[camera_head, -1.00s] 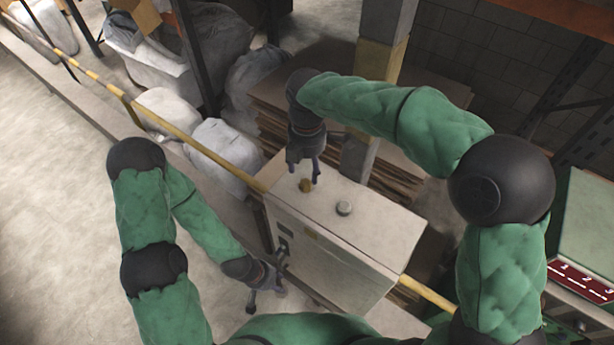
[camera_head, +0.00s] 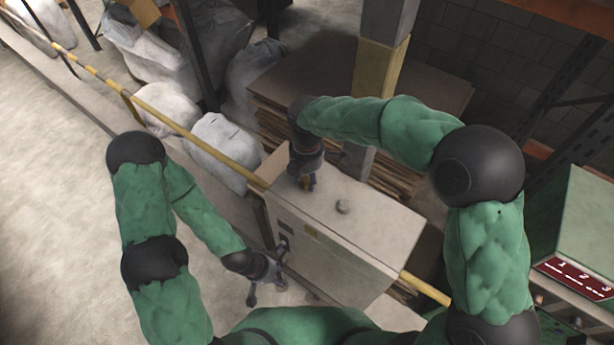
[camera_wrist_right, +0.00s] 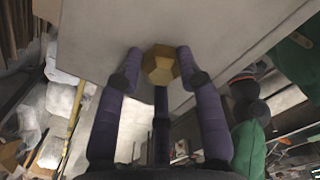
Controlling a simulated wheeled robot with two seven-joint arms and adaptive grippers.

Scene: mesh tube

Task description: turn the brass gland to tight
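The brass gland (camera_wrist_right: 161,66) is a faceted, gold-coloured fitting on the top of the pale cabinet (camera_head: 375,215). In the right wrist view it sits between the fingertips of my right gripper (camera_wrist_right: 160,68). One finger is on each side, close to the gland, and a third is below it. I see no clear grip, and contact is hard to judge. In the head view my right gripper (camera_head: 307,180) points down at the cabinet top and mostly hides the gland. My left gripper (camera_head: 268,285) is open and empty, low beside the cabinet's front face.
A yellow rail (camera_head: 190,138) runs up to the cabinet. Stacked brown sheets (camera_head: 420,90) and a post (camera_head: 380,65) stand behind. A green box (camera_head: 590,225) is at the right. Floor at left is clear.

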